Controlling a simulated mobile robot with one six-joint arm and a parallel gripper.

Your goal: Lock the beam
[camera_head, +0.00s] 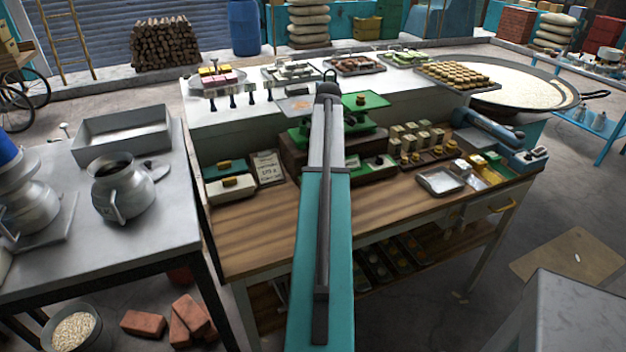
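A balance scale with a green body (357,132) stands at the back middle of the wooden workbench. Its right green pan (380,101) carries a small brass-coloured piece (360,99). Its left pan (294,105) looks grey with an orange-brown patch. The beam between the pans is mostly hidden behind my teal and grey arm, which runs up the middle of the picture. I cannot tell the beam's tilt or make out a lock lever. My gripper does not show; the far end of my arm ends in a dark joint in front of the scale.
The wooden workbench (245,237) holds a clipboard card (267,169), several small weights or blocks (410,140), a metal tray (440,181) and a blue tool (487,128). A grey table (60,250) with a metal jug (122,188) stands left. Bricks (190,318) lie on the floor.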

